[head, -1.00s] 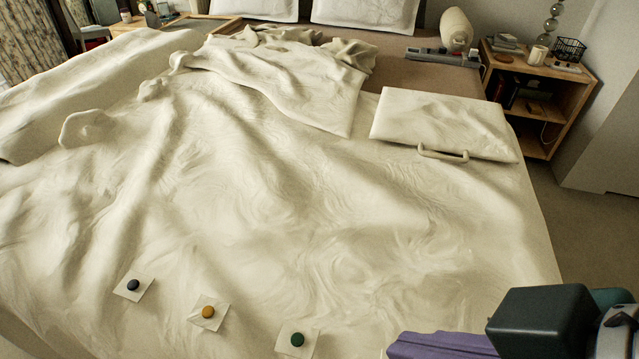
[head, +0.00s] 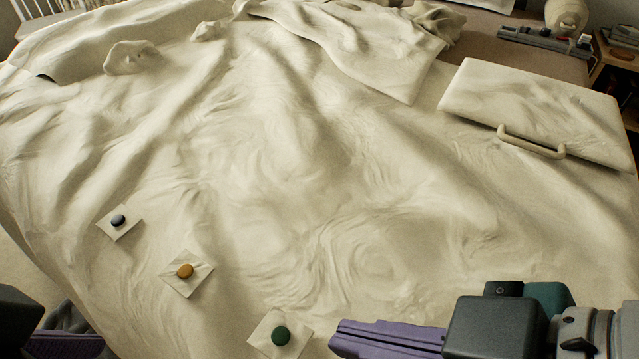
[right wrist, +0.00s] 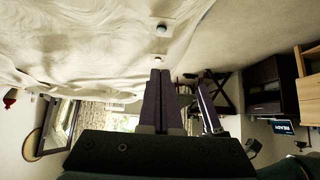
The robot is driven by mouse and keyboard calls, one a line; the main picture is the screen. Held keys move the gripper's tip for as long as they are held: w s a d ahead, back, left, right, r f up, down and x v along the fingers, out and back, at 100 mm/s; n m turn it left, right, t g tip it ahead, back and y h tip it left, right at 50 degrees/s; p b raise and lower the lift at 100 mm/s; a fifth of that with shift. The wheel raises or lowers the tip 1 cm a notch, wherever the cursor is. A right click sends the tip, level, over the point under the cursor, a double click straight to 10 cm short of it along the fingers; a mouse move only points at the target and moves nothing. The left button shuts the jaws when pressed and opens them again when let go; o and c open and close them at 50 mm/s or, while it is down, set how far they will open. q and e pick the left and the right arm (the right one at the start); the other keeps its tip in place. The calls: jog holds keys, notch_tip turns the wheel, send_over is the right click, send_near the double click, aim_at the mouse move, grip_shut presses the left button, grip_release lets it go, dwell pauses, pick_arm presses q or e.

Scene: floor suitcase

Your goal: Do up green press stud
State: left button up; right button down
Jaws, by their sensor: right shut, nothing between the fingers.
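The green press stud (head: 280,336) sits on a small white square patch (head: 262,344) on the cream cloth, near the bottom of the head view. An orange stud (head: 185,271) and a dark blue stud (head: 118,221) sit on similar patches up and to the left. My right gripper (head: 335,337), with purple fingers, is shut and empty just right of the green stud, apart from it in the picture. In the right wrist view its closed fingers (right wrist: 157,74) point toward the cloth, with a dark stud (right wrist: 162,29) beyond. My left gripper (head: 62,345) is cut off at the lower left corner.
Wrinkled cream cloth (head: 300,190) covers the bed. A flat cream panel (head: 540,105) with a handle (head: 531,143) lies at the right. A lump (head: 132,57) rises at the left.

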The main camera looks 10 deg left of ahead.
jog(key=b, duration=0.4)
send_near(270, 330)
jog(key=a, duration=0.1)
jog(key=w+a, duration=0.1)
jog(key=a, duration=0.1)
jog(key=shift+w+a+r, duration=0.1)
jog(key=shift+r, duration=0.1)
notch_tip(270, 330, down, 3)
jog(key=shift+a+f+b, duration=0.1)
jog(key=shift+f+b, duration=0.05)
jog(key=shift+b, duration=0.65)
jog(key=shift+f, duration=0.3)
